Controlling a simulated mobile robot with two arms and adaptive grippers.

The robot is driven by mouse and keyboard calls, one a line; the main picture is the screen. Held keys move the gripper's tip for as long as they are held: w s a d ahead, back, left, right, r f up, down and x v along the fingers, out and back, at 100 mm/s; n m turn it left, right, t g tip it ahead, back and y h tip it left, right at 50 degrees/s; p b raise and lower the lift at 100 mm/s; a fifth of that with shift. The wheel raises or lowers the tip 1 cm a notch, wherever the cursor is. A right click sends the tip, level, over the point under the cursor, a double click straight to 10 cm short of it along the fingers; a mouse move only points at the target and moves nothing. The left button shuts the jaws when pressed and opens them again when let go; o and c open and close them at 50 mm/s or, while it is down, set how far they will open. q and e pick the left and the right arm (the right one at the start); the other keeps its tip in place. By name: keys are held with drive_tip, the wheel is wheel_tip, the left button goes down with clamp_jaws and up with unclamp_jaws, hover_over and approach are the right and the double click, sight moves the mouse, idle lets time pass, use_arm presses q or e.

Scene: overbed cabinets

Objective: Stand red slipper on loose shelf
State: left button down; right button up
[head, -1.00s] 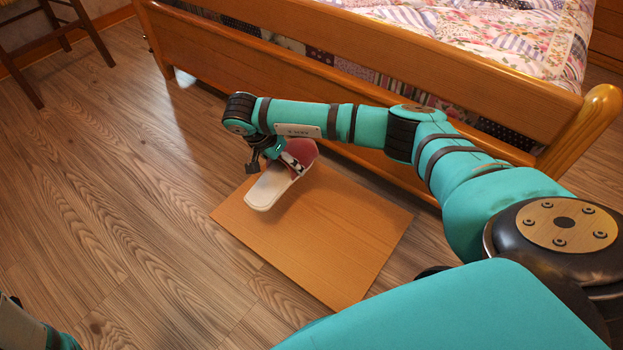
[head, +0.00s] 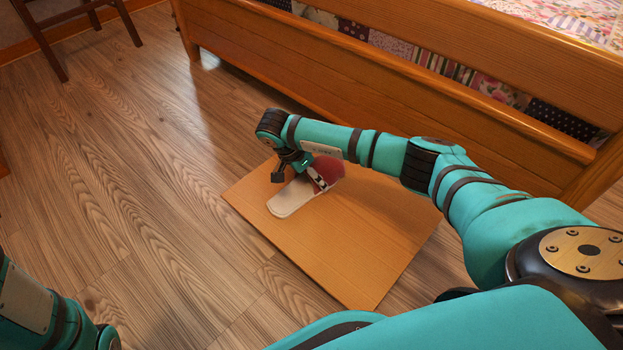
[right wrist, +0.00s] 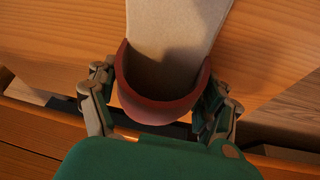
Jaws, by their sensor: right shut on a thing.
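The red slipper (head: 294,194) has a pale insole and a red toe cover; it also shows in the right wrist view (right wrist: 165,100). It is sole-down over the loose shelf (head: 370,240), a flat orange-brown wooden board on the floor. The slipper lies close to the board's surface, near its far left part; I cannot tell whether it touches. My right gripper (head: 312,176) is shut on the red toe part, with one finger on each side of it in the right wrist view (right wrist: 160,80). My left gripper is out of view; only that arm shows at lower left.
The wooden bed frame (head: 400,100) runs just behind the board, with patchwork bedding above. A dark wooden chair (head: 50,45) stands at the far left. The wood floor (head: 130,190) left of the board is clear.

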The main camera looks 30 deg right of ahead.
sight(297, 186)
drive_tip(key=o, duration=1.1)
drive_tip(key=p+v, duration=0.7)
drive_tip(key=v, duration=0.5)
drive_tip(key=shift+p, duration=0.3)
drive_tip(key=shift+r, duration=0.1)
